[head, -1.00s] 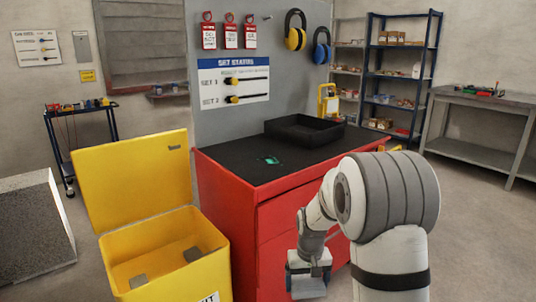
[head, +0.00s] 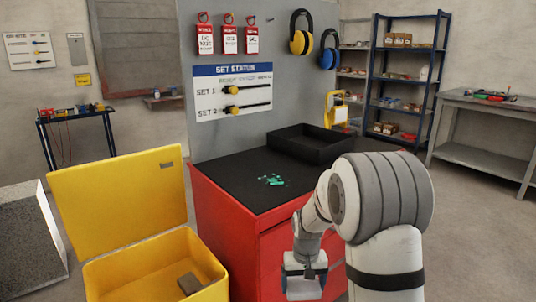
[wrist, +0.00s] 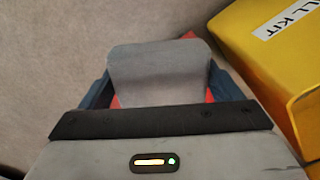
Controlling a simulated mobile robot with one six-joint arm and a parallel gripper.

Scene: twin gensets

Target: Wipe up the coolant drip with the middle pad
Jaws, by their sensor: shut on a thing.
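The coolant drip (head: 271,180) shows as several small green spots on the black top of the red cabinet (head: 235,192). My gripper (head: 305,279) hangs low in front of the cabinet, below its top and apart from the drip. In the wrist view my gripper (wrist: 160,88) is shut on a flat grey pad (wrist: 158,74) with rounded corners, held between the two blue fingers. Another grey pad (head: 190,283) lies in the open yellow spill kit bin (head: 125,265). The lower part of the bin is cut off by the frame.
A black tray (head: 310,150) stands at the back of the cabinet top, behind the drip. A yellow lamp-like item (head: 337,112) stands beyond it. The set status board (head: 233,93) and red tags hang above. The yellow bin (wrist: 275,60) is close on the right in the wrist view.

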